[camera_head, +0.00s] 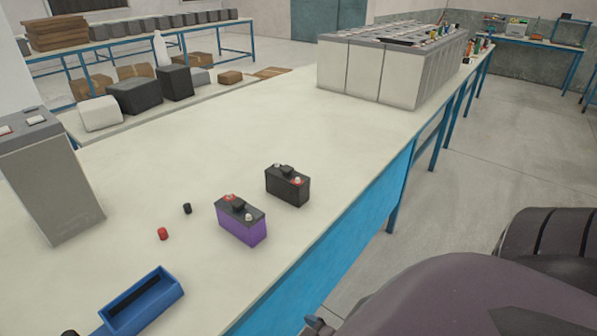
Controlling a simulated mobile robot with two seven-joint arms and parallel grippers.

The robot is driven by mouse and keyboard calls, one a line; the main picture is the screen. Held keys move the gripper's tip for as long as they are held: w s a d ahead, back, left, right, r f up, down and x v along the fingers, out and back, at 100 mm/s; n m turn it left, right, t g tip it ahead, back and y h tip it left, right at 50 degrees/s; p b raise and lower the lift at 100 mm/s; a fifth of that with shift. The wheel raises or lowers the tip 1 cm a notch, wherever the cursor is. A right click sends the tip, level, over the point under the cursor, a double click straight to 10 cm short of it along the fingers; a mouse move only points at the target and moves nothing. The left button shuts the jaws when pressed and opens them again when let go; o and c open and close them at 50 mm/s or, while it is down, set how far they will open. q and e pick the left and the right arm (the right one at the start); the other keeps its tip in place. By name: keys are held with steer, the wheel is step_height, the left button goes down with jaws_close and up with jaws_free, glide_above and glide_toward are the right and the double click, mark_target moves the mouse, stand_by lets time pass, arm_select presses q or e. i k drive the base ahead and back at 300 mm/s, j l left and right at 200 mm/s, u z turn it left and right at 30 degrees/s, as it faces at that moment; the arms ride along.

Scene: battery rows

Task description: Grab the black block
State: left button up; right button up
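Nothing is touching the black block. Neither of my grippers can be made out in the head view.
A small black cap (187,208), a red cap (163,234) and a blue tray (143,302) lie nearby. A tall grey battery (55,190) stands left, and a battery row (375,75) stands farther back. The table between is clear. My dark body parts fill the lower right.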

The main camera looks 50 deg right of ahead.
mark_target(290, 185)
steer(key=k+z, duration=0.1)
steer(key=z, duration=0.35)
steer(key=k+j+z, duration=0.1)
steer(key=z, duration=0.35)
steer(key=k+z, duration=0.15)
steer(key=z, duration=0.3)
